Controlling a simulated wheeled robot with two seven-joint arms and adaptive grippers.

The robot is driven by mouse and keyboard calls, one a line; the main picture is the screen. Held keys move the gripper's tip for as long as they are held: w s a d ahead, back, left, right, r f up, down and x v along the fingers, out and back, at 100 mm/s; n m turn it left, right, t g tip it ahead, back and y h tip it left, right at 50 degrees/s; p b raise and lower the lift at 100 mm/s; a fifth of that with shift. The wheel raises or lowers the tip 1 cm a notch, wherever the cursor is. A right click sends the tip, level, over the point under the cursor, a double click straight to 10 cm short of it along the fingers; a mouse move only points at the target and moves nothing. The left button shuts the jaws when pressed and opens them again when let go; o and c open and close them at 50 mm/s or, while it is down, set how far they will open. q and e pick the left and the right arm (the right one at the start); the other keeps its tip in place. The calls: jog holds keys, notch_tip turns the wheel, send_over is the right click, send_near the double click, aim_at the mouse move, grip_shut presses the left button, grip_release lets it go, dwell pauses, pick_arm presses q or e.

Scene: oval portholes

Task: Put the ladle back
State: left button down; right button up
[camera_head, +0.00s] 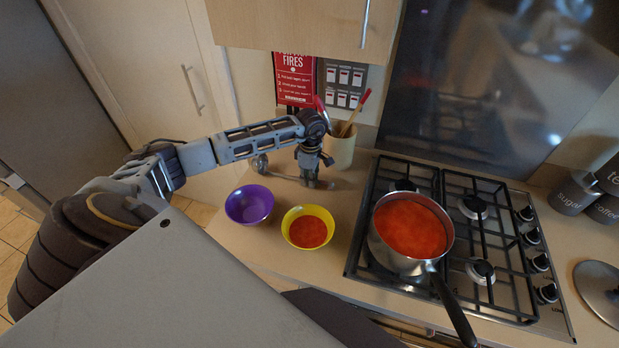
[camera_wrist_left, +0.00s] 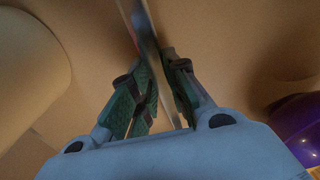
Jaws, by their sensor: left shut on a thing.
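A metal ladle (camera_head: 261,164) lies roughly level at the counter behind the bowls, its scoop to the left and its handle running right to my left gripper (camera_head: 311,184). My left gripper points down and is shut on the ladle handle. The left wrist view shows the handle (camera_wrist_left: 148,32) passing between the green finger pads of the gripper (camera_wrist_left: 160,95). I cannot tell whether the ladle touches the counter. A cream utensil pot (camera_head: 342,153) stands just right of and behind the gripper, with red-tipped utensils upright in it. My right gripper is not in view.
A purple bowl (camera_head: 249,205) and a yellow bowl (camera_head: 307,211) with red soup (camera_head: 308,232) stand in front. A saucepan (camera_head: 376,246) of red soup sits on the hob (camera_head: 490,262) at right. A cupboard (camera_head: 290,27) hangs above. A lid (camera_head: 598,287) lies far right.

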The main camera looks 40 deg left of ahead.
pick_arm(q)
jog(key=shift+f, duration=0.1)
jog(key=c, duration=1.4)
grip_release()
jog(key=shift+d+r+b, duration=0.1)
jog(key=shift+r+b, duration=1.2)
jog(key=shift+r, duration=4.8)
